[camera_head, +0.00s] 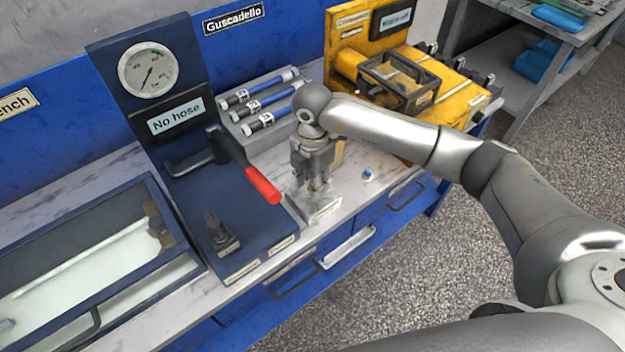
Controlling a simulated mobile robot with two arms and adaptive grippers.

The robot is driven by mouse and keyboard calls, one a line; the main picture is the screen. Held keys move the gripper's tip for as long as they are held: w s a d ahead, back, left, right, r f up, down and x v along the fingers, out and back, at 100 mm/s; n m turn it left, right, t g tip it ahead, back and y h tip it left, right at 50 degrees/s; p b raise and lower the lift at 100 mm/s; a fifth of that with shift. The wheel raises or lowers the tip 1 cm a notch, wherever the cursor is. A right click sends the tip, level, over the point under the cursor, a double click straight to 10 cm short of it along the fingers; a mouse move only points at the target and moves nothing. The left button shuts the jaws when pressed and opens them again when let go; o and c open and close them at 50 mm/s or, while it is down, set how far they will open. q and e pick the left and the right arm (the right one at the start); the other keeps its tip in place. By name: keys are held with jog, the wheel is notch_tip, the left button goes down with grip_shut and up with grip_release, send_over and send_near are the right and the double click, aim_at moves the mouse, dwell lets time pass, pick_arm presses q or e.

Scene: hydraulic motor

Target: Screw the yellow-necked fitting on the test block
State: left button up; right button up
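My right gripper (318,186) points down over a small light metal block (322,212) at the front edge of the bench, right of the gauge stand; this may be the test block. The fingertips are at or just above the block's top. A small brassy bit shows between the fingers, but I cannot make out the yellow-necked fitting clearly or tell whether the fingers are closed on it. A small blue-and-white part (368,174) stands on the bench to the right of the gripper. My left gripper is not in view.
A dark stand with a pressure gauge (148,70) and red-handled lever (262,186) is close left of my gripper. Behind are hoses in a grey rack (262,106) and a yellow machine (460,98). A glass-topped case (90,260) lies left.

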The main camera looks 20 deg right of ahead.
jog(key=shift+r+p, duration=0.85)
jog(key=shift+r, duration=0.6)
jog(key=o, duration=0.6)
jog(key=shift+c, duration=0.2)
notch_tip(320, 180, up, 6)
jog(key=p, duration=0.4)
